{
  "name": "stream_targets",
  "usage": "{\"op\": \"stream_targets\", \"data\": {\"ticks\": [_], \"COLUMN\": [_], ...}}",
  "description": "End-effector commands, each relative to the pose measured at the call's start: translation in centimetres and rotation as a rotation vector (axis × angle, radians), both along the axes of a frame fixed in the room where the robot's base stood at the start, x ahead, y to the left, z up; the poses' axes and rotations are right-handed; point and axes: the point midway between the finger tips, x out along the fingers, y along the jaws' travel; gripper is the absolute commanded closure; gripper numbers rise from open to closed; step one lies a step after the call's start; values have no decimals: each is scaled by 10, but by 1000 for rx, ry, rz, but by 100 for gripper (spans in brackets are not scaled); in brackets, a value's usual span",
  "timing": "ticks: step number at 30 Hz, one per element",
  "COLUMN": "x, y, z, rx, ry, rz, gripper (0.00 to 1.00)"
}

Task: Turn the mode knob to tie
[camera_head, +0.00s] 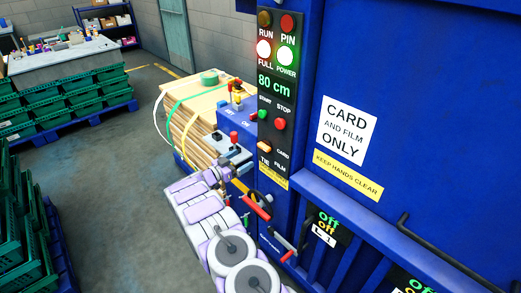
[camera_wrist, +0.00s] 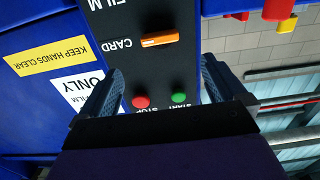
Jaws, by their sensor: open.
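The mode knob (camera_head: 264,147) is a small orange handle on the black control panel (camera_head: 270,110), below the START and STOP buttons. In the wrist view, which is upside down, the orange knob (camera_wrist: 160,40) lies crosswise, with a pale end toward the CARD label on its left. FILM is partly visible; TIE reads below the knob in the head view. My gripper (camera_wrist: 160,78) is open, its two dark fingers apart and empty. The knob appears between and beyond the fingertips, with no visible contact. The fingertips are hard to make out in the head view.
The green START button (camera_wrist: 179,98) and red STOP button (camera_wrist: 140,102) appear between my fingers. A red-handled lever (camera_head: 256,206) is beside my arm, below the panel. Strapped cardboard (camera_head: 190,130) stands left of the blue machine. Green crates (camera_head: 70,90) line the floor.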

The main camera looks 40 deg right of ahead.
Motion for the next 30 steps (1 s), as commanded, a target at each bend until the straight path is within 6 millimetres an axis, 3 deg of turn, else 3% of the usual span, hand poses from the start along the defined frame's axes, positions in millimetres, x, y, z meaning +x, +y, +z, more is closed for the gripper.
{"op": "stream_targets", "data": {"ticks": [6, 15, 21, 30], "x": [3, 7, 9, 10], "y": [-46, -98, -115, -118], "z": [-1, 0, 0, 1], "rx": [-3, -3, -1, -2], "ry": [-2, -4, -1, -1], "rz": [-4, -2, 0, 2], "gripper": [2, 2, 2, 2]}}
